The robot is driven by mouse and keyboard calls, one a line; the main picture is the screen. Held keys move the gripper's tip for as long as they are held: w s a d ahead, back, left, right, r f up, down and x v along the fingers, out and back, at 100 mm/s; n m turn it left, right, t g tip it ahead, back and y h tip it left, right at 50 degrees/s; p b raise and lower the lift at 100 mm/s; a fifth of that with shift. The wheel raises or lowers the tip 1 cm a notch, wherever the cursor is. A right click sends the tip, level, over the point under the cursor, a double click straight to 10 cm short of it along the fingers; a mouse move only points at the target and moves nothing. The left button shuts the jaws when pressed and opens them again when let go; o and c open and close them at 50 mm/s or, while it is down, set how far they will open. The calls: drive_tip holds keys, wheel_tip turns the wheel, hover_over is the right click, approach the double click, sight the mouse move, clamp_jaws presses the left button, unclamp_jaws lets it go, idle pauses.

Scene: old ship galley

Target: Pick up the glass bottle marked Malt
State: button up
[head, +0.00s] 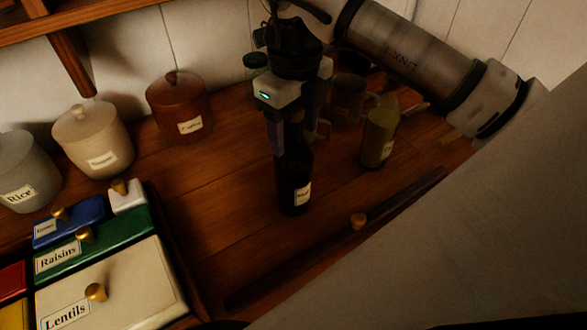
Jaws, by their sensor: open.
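A dark glass bottle (294,182) stands upright on the wooden counter, with a small pale label low on its front. The label's word is too small to read for certain. My gripper (291,142) points down over the bottle from above. Its fingers are apart, one on each side of the bottle's neck and upper part. Whether the fingers touch the glass cannot be told. The gripper body hides the bottle's top.
A yellow-green labelled container (379,138) stands close on the right, with a dark mug (348,98) behind. Lidded canisters, including a red-brown one (178,106), line the left wall. A box of coloured compartments, with a Lentils lid (120,280), is at front left. The counter (225,215) between is clear.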

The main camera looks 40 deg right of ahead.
clamp_jaws()
drive_tip(key=shift+r, duration=0.1)
idle(0.5)
